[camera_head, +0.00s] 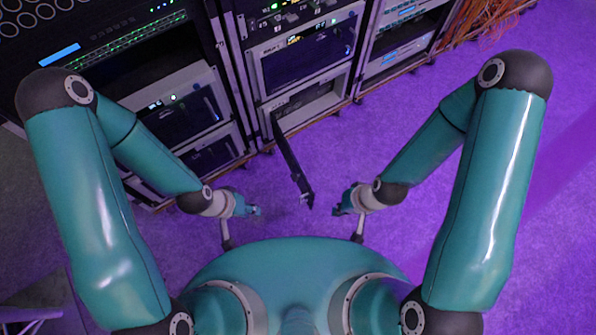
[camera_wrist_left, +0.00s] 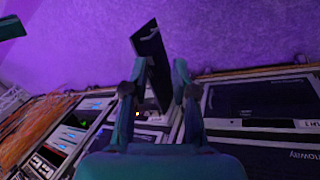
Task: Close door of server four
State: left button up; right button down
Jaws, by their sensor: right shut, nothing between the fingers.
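An open dark door (camera_head: 292,165) swings out from the left edge of the lowest unit (camera_head: 318,98) in the middle rack and stands out over the floor. My left gripper (camera_head: 256,210) is left of the door's free end, apart from it. In the left wrist view the fingers of my left gripper (camera_wrist_left: 160,68) are spread, with the door (camera_wrist_left: 152,50) showing beyond and between them. My right gripper (camera_head: 341,207) is shut and empty, to the right of the door's free end with a gap. I cannot read which server number the unit bears.
The left rack (camera_head: 180,105) and right rack (camera_head: 400,45) flank the middle one. Orange cables (camera_head: 480,20) hang at the upper right. The purple floor (camera_head: 400,110) is clear on the right. A dark object (camera_head: 35,300) stands at the lower left.

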pick_arm(q)
jog(key=w+m, duration=0.1)
jog(key=m, duration=0.1)
jog(key=w+d+m+t+h, duration=0.1)
jog(key=shift+w+d+m+b, duration=0.2)
jog(key=shift+w+m+b, duration=0.15)
jog(key=shift+m, duration=0.05)
grip_shut()
jog(key=m+t+h+b, duration=0.3)
jog(key=m+b, duration=0.7)
jog(key=b, duration=1.8)
send_near(309, 194)
jog(key=shift+g+h, duration=0.5)
jog(key=shift+g, duration=0.2)
jog(key=w+d+f, duration=0.1)
jog(key=d+f, duration=0.1)
jog(key=f, duration=0.1)
jog(key=w+d+f, duration=0.1)
jog(key=shift+w+f, duration=0.25)
jog(key=shift+w, duration=0.05)
jog(key=shift+w+d, duration=0.15)
jog(key=shift+d, duration=0.15)
